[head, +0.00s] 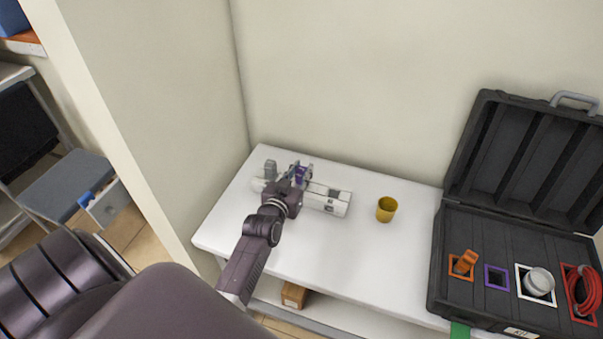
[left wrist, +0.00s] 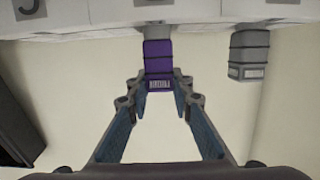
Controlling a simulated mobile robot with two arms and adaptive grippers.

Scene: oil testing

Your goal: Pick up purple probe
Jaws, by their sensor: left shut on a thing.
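The purple probe (left wrist: 158,62) stands in the middle of the left wrist view, with a labelled lower end. In the head view it shows as a small purple patch (head: 301,174) at the white device (head: 325,198) on the table. My left gripper (left wrist: 159,84) is shut on the probe, one finger on each side of its labelled end. In the head view the left gripper (head: 298,180) partly hides the probe and the device. The probe's other end still meets the white device. My right gripper is not in view.
A grey probe (head: 270,169) is on the same device, left of the gripper. A yellow cup (head: 386,210) stands to the right on the white table (head: 240,215). An open black case (head: 460,225) at the right holds an orange item, a white container and red cable; its purple-framed slot (head: 496,277) looks empty.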

